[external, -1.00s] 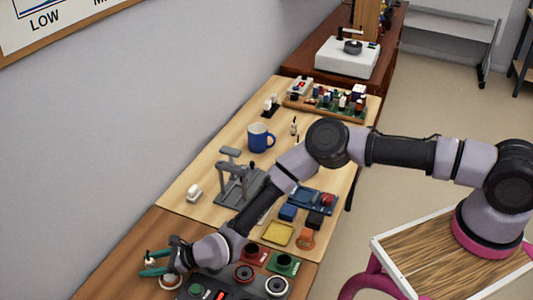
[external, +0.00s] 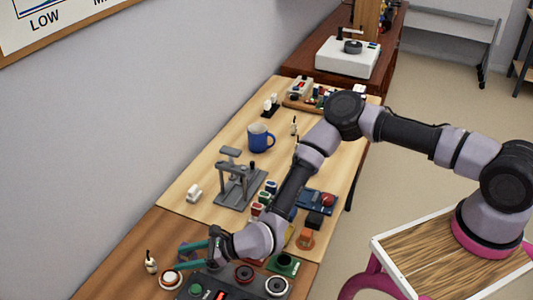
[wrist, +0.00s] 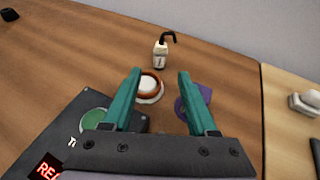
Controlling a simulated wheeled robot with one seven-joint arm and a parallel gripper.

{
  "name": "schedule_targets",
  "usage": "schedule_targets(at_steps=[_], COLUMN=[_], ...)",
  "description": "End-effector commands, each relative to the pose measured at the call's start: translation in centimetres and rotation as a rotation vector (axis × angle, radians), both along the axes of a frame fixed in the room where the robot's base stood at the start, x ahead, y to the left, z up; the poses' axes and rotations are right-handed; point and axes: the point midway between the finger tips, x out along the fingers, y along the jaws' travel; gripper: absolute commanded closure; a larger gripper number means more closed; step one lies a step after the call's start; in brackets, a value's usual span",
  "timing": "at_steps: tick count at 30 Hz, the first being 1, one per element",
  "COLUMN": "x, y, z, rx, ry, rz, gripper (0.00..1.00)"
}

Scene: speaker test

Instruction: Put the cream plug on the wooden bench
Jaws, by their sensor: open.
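The cream plug (external: 151,266), a small upright cream piece with a black hooked lead on top, stands on the brown wooden bench (external: 112,262) near its left side. In the wrist view the plug (wrist: 160,57) stands on bare wood (wrist: 75,55), beyond the fingertips and clear of them. My gripper (external: 174,257) has teal fingers, spread apart and empty, low over the bench to the right of the plug. In the wrist view the gripper (wrist: 160,75) points towards the plug.
A round white-topped piece with a red-brown ring (wrist: 150,88) and a purple piece (wrist: 194,101) lie close to my fingers. A dark control panel (external: 210,291) is nearby. A lighter table (external: 190,175) with a grey stand (external: 240,185) and blue mug (external: 260,138) adjoins.

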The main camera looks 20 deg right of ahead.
Motion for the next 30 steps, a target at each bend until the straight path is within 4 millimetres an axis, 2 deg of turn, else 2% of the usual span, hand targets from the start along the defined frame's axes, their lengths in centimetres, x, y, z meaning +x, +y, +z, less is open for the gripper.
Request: schedule_targets(at_steps=[10, 13, 16, 20, 23, 26, 30], x=[0.3, 1.3, 3.1, 5.9, 8.2, 10.3, 13.1], y=[-0.3, -0.8, -2.1, -5.2, -8.3, -12.1, -18.1], z=[0.7, 2.3, 5.2, 9.0, 11.9, 14.8, 19.1], rx=[-0.006, -0.039, -0.106, -0.236, -0.349, -0.469, -0.647], ry=[-0.020, -0.088, -0.211, -0.400, -0.536, -0.657, -0.802], rz=[0.013, 0.063, 0.152, 0.285, 0.375, 0.455, 0.556], gripper=[0.41, 0.41, 0.41, 0.41, 0.41, 0.41, 0.41])
